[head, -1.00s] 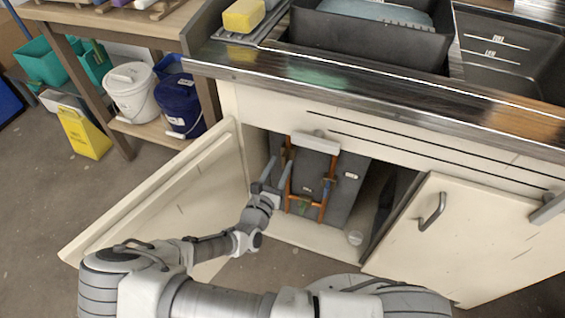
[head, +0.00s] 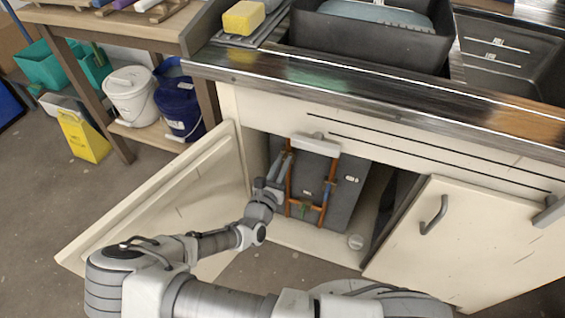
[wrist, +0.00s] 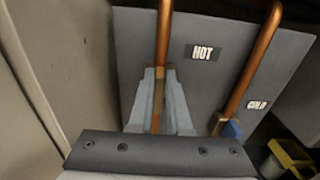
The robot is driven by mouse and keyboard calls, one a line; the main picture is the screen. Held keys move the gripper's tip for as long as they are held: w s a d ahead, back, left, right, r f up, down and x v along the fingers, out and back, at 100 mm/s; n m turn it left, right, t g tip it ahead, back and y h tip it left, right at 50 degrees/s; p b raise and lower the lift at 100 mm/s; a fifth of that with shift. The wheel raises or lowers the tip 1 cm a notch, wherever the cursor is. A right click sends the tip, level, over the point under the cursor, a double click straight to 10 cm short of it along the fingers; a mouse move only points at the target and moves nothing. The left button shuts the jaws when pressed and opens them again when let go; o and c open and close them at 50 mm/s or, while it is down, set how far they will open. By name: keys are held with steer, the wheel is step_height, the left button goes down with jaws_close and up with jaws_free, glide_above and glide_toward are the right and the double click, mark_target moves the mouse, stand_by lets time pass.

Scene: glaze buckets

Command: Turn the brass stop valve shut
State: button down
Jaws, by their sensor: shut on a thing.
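Two upright copper pipes run in front of a grey panel inside the open sink cabinet. In the wrist view the left pipe (wrist: 164,35) is beside a HOT label and the right pipe (wrist: 252,62) is beside a COLD label. My gripper (wrist: 160,74) is shut on a narrow brass-coloured part (wrist: 157,92) in line with the hot pipe, which seems to be the brass stop valve. The fingers hide most of it, so its turn position cannot be told. In the head view my gripper (head: 282,168) reaches the left pipe. A blue handle (wrist: 231,129) sits on the cold pipe.
The open cabinet door (head: 165,205) stands close on the left of my arm. The right door (head: 450,235) is shut. The steel counter edge (head: 370,95) overhangs above. A small round whitish thing (head: 355,242) lies on the cabinet floor.

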steer(key=shift+r+n+p, duration=0.1)
steer(key=shift+n+p, duration=0.2)
steer(key=shift+p, duration=0.1)
steer(key=n+p, duration=0.3)
steer(key=shift+w+a, duration=0.15)
steer(key=shift+a, duration=0.2)
steer(key=n, duration=0.4)
steer(key=a+f+n+p, duration=0.1)
steer(key=n, duration=0.4)
steer(key=f+n+p, duration=0.1)
steer(key=n, duration=0.4)
steer(key=shift+w+a+f, duration=0.15)
steer(key=shift+w+f, duration=0.05)
steer(key=shift+f, duration=0.05)
steer(key=shift+n, duration=0.3)
steer(key=c, duration=0.9)
jaws_free()
steer(key=shift+o, duration=0.2)
